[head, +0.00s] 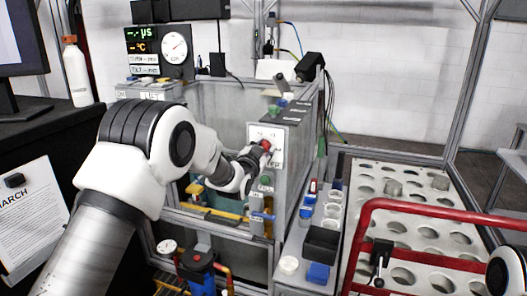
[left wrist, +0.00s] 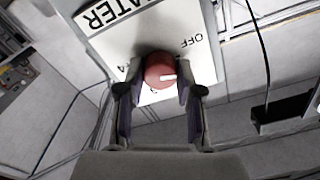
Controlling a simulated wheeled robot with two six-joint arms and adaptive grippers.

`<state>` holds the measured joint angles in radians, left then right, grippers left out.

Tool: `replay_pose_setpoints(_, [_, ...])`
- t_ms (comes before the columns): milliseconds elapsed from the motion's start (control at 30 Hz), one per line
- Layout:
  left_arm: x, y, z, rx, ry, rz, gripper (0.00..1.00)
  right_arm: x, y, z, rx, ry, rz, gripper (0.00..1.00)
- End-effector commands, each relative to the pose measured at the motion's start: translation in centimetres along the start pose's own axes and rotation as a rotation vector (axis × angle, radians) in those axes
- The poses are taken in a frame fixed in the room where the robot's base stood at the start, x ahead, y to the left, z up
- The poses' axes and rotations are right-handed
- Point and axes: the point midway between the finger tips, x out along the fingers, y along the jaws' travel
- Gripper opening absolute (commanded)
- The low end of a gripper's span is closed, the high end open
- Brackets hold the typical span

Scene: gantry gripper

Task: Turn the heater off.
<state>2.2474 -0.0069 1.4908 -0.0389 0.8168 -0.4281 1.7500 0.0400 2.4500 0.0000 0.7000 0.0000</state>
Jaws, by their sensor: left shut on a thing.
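The heater knob is a round red dial (head: 265,144) on a white label panel (head: 279,135) on the front of the grey cabinet. In the left wrist view the red knob (left wrist: 158,68) has a white mark that points right. The word OFF stands above and right of the knob there, and part of the word HEATER shows at the top left. My left gripper (head: 251,158) is shut on the knob, with one finger on each side of it (left wrist: 160,92). Small scale marks lie partly hidden behind the left finger. My right gripper is out of view.
A green knob (head: 265,183) sits just below the heater panel. Blue and black containers (head: 321,243) stand between. A display with a dial gauge (head: 174,47) stands at the back left.

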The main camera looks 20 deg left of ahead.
Motion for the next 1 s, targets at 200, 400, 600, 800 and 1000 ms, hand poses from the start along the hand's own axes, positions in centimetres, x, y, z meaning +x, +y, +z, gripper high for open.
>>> replay_pose_setpoints(200, [-0.08, 0.24, 0.53, -0.15, -0.009, 0.004, 0.0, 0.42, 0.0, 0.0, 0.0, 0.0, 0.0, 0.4])
replay_pose_setpoints(400, [-0.09, 0.25, 0.54, -0.237, -0.01, 0.004, 0.0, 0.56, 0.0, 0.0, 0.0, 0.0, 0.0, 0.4])
replay_pose_setpoints(600, [-0.1, 0.27, 0.56, -0.274, -0.011, 0.004, 0.01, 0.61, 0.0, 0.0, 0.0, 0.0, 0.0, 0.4])
replay_pose_setpoints(800, [-0.11, 0.29, 0.58, -0.28, -0.012, 0.005, 0.0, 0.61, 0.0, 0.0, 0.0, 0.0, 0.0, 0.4])
replay_pose_setpoints(1000, [-0.11, 0.31, 0.61, -0.279, -0.013, 0.005, 0.0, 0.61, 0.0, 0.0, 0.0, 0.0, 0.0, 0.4])
